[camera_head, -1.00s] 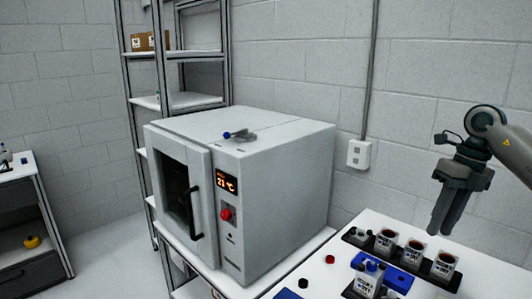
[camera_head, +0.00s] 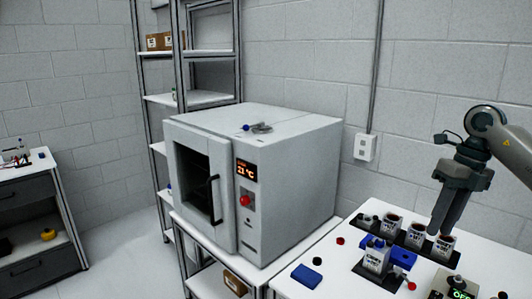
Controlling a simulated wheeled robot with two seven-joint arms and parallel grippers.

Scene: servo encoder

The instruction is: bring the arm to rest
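My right gripper (camera_head: 438,230) hangs from the arm at the right, pointing down over the white table (camera_head: 335,275). Its two fingers are close together, and I see nothing held between them. The fingertips overlap the right end of a black rack (camera_head: 378,230) that holds several labelled cups (camera_head: 415,234). I cannot tell whether the tips touch a cup or only pass in front of it. My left gripper is not in view.
A grey oven (camera_head: 290,175) with a dark window stands left of the table. Shelves stand behind the oven.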

